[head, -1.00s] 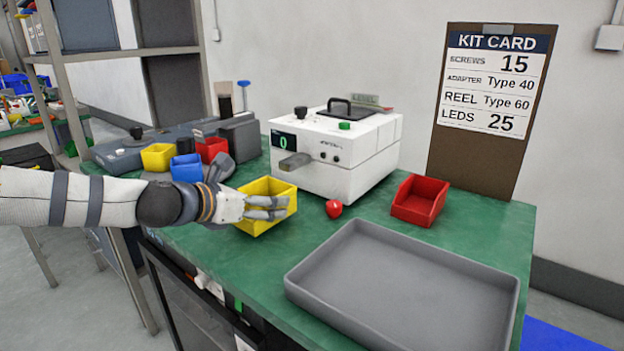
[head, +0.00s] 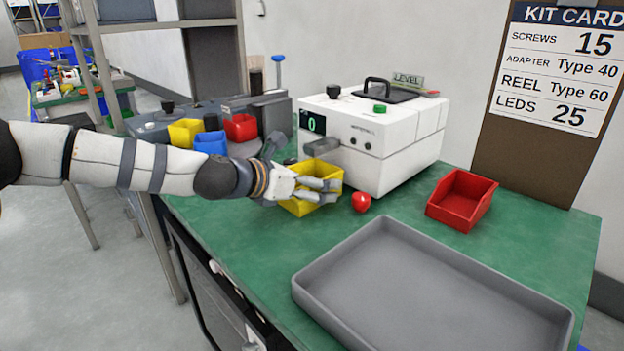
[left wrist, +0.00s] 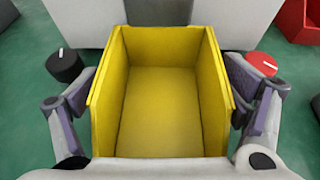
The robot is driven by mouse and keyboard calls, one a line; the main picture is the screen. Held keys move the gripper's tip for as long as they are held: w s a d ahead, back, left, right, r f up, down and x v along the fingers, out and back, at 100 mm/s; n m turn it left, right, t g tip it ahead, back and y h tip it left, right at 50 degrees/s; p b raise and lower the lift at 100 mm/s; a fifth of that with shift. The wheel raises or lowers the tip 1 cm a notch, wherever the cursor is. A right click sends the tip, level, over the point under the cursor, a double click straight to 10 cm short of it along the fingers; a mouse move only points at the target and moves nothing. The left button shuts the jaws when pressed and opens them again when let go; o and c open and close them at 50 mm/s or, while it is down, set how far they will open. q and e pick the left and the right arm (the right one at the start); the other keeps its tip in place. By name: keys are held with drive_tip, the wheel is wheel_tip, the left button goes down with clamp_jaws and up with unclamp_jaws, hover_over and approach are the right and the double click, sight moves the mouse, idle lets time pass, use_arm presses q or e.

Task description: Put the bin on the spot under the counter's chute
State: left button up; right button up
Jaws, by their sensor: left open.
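The yellow bin (head: 300,207) is upright, open-topped and empty, at the counter's front. The counter (head: 385,140) is a white machine with a green 0 on its display. Its grey chute (head: 333,143) juts out above the bin's far end; in the left wrist view the chute (left wrist: 158,12) is right past that end. My left gripper (head: 308,188) is open, its fingers on either side of the bin; in the left wrist view the bin (left wrist: 160,105) lies between them with narrow gaps. I cannot tell from these views whether the bin rests on the green top. The spot itself is hidden.
A red knob-like object (head: 361,202) is close to the bin's right. A red bin (head: 462,200) and a grey tray (head: 430,290) stand further right. Small yellow (head: 186,132), blue (head: 211,143) and red (head: 240,127) bins are behind my arm.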

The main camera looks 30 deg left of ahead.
use_arm(q)
drive_tip(key=shift+s+r, duration=0.15)
use_arm(e)
drive_tip(key=shift+s, duration=0.1)
use_arm(q)
drive_tip(key=shift+s+a+r, duration=0.1)
drive_tip(key=shift+r, duration=0.05)
drive_tip(key=p+v, duration=0.1)
drive_tip(key=v, duration=0.2)
drive_tip(key=r+p+v, duration=0.1)
drive_tip(key=v, duration=0.2)
drive_tip(key=p+v, duration=0.2)
drive_tip(key=v, duration=0.1)
drive_tip(key=shift+r, duration=0.4)
drive_tip(key=shift+s+a+f, duration=0.2)
drive_tip(key=shift+s+f, duration=0.15)
drive_tip(key=shift+s, duration=0.15)
drive_tip(key=shift+s+a+f, duration=0.1)
drive_tip(key=shift+s+f, duration=0.05)
drive_tip(key=shift+s, duration=0.5)
use_arm(e)
drive_tip(key=w+r+t, duration=0.2)
drive_tip(key=w+r, duration=0.2)
drive_tip(key=w, duration=0.1)
drive_tip(key=shift+r, duration=0.4)
